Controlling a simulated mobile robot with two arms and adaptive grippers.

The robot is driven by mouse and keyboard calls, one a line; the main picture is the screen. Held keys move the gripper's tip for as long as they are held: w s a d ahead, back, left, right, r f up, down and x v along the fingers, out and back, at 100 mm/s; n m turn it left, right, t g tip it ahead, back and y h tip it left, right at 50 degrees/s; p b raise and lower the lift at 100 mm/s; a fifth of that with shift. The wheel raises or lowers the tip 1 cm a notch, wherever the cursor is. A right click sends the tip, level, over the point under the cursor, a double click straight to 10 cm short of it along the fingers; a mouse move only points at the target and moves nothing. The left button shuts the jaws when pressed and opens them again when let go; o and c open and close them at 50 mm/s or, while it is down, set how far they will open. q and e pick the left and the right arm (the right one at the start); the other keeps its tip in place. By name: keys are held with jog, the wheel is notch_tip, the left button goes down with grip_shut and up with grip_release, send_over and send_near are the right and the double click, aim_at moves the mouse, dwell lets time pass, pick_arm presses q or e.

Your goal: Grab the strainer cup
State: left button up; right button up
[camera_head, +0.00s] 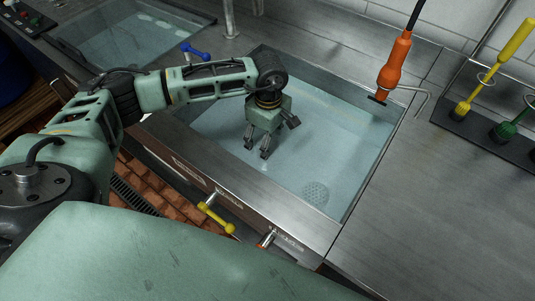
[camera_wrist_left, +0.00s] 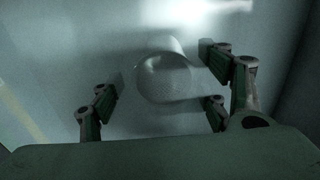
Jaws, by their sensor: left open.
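The strainer cup (camera_wrist_left: 165,78) is a pale grey, finely perforated cup with a rounded wall. It shows in the middle of the left wrist view, framed between the fingers. I see no clear finger contact. My right gripper is out of view.
The sink's steel rim (camera_head: 255,205) surrounds the gripper. A yellow-handled valve (camera_head: 216,217) is on the front side; a blue one (camera_head: 196,52) is behind my arm. An orange sprayer (camera_head: 395,68) hangs at the right rear. Brushes (camera_head: 480,85) stand on the right counter.

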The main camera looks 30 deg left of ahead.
pick_arm(q)
notch_tip(320, 180, down, 5)
jog(key=shift+r+p, duration=0.15)
jog(key=shift+p, duration=0.55)
jog(key=shift+f, duration=0.55)
jog(key=c, duration=1.4)
